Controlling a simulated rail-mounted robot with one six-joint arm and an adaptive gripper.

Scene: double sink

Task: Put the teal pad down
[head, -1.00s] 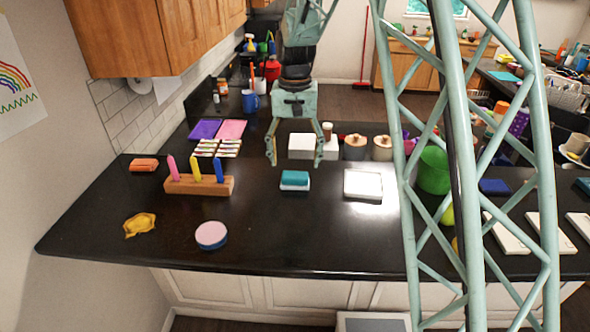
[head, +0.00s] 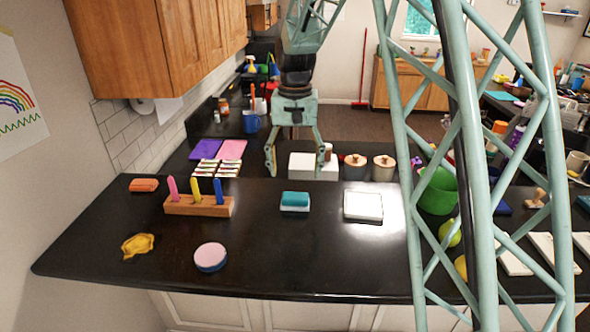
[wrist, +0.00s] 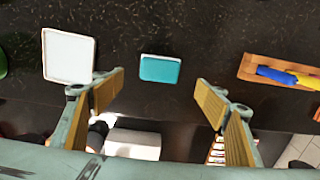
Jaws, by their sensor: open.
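The teal pad (head: 295,199) lies on the black countertop, on top of a white and blue block or base whose edge shows below it. In the wrist view the teal pad (wrist: 160,69) is ahead of the fingers, near the middle. My gripper (head: 297,172) is open and empty, above and behind the pad in the head view. In the wrist view my gripper (wrist: 164,95) has its two tan finger pads spread wide with nothing between them. It is apart from the pad.
A white square tray (head: 363,206) lies right of the pad. A wooden holder (head: 198,206) with coloured pegs stands left. A round pink-topped sponge (head: 210,256) and a yellow cloth (head: 137,246) lie nearer the front. A white box (head: 313,166) and lidded jars stand behind. Counter before the pad is clear.

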